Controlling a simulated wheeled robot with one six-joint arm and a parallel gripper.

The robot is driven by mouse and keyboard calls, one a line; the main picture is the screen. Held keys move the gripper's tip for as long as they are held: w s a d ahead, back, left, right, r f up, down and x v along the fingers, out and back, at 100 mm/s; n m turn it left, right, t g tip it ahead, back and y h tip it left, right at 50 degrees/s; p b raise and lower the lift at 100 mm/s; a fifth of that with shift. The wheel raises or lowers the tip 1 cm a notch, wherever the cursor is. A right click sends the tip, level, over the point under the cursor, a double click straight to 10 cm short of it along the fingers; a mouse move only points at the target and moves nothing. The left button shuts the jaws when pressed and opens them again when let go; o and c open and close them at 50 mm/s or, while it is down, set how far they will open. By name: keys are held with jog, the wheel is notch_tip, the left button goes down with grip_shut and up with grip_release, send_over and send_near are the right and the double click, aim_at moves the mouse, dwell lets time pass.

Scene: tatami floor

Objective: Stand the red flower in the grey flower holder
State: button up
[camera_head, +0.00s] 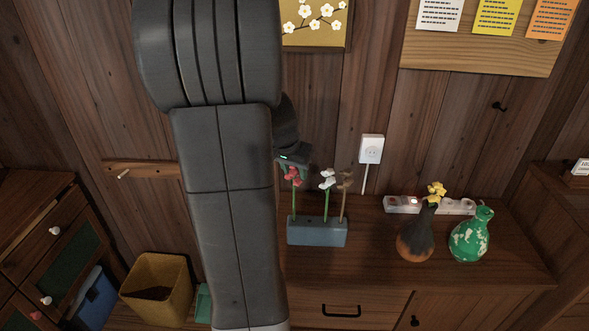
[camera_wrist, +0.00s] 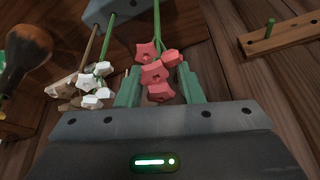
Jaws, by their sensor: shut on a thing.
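The red flower (camera_head: 293,176) has a red head and a green stem. My gripper (camera_head: 291,160) is shut on it near its head, and in the wrist view the red head (camera_wrist: 156,73) shows between the green fingers (camera_wrist: 160,88). The stem points down over the left end of the grey-blue flower holder (camera_head: 317,233); I cannot tell whether its foot is in a hole. A white flower (camera_head: 327,179) and a brown flower (camera_head: 346,179) stand in the holder to the right. Part of the holder (camera_wrist: 97,14) shows at the wrist view's top.
The holder is on a wooden cabinet top (camera_head: 375,265). A dark vase (camera_head: 415,242) with a yellow flower (camera_head: 436,191), a green vase (camera_head: 469,238) and a power strip (camera_head: 402,204) stand to the right. A yellow bin (camera_head: 158,287) is at lower left.

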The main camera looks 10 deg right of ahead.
jog(key=shift+f+b, duration=0.45)
jog(key=shift+f, duration=0.15)
jog(key=o, duration=1)
jog(key=v, duration=1.3)
jog(key=shift+s+r, duration=0.15)
jog(key=shift+r, duration=0.2)
jog(key=shift+f, duration=0.1)
